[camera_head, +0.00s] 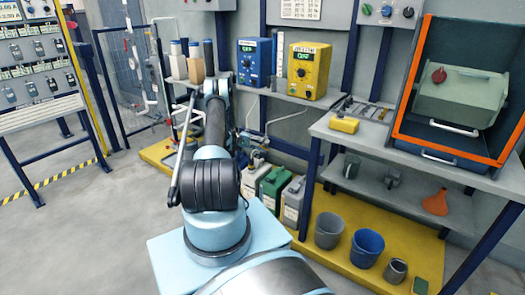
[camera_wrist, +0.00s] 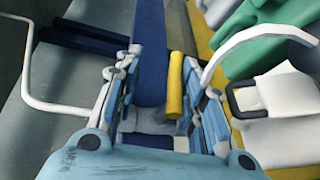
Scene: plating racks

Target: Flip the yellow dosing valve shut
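The yellow valve handle (camera_wrist: 175,85) shows in the wrist view as a short upright bar, with a grey body below it. My gripper (camera_wrist: 160,75) has its two fingers apart, one on each side of the handle. The handle lies close to the right finger, and a clear gap separates it from the left finger. I cannot tell whether the right finger touches it. In the head view, my arm hides most of the gripper and the valve.
A blue pump (camera_head: 255,62) and a yellow pump (camera_head: 308,70) sit on the shelf above. A white curved hose (camera_wrist: 225,50) passes close to my right finger. Open floor lies at left.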

